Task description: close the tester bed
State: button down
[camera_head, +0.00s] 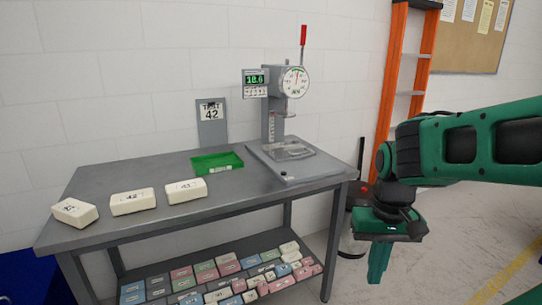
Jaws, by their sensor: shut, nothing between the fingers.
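The foam tester (272,125) stands at the right end of the grey table, with a round dial (295,82), a red-handled lever (303,36) pointing up and a green-lit display (256,79). Its bed (290,152) is at the base, with a clear plate or frame over it; I cannot tell how far open the bed is. No foam block shows on it. My gripper (378,268) is shut and empty, pointing down right of the table, in front of the floor and apart from the tester.
Three cream foam blocks (133,202) lie on the table's left part. A green tray (218,163) and a grey sign marked 42 (211,124) are near the tester. Coloured blocks (225,280) fill the lower shelf. An orange ladder (398,80) stands behind my arm.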

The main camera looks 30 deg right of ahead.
aim_at(279, 151)
jog(key=u, duration=0.05)
jog(key=k, duration=0.3)
jog(key=z, duration=0.5)
jog(key=i, duration=1.55)
jog(key=u, duration=0.35)
